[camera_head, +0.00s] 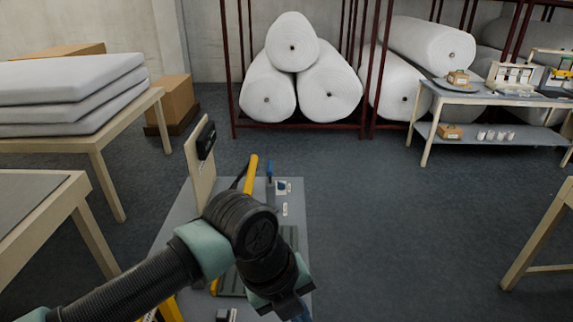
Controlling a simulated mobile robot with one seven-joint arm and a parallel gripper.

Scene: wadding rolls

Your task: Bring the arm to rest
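My arm reaches in from the lower left of the head view and bends at a dark joint over a small grey cart top (298,215). The end of my arm points down at the lower middle, and my gripper (290,308) is only partly seen there at the bottom edge. Its fingers are cut off or hidden, so I cannot tell whether it is open. A bit of blue shows just below it, and I cannot tell what that is.
The cart bears an upright board (199,165) and a yellow bar (251,174). A table with stacked grey pads (70,92) stands left, and another table edge (75,190) is nearer. White rolls (327,90) fill a red rack behind. Open floor (400,220) lies right of the cart.

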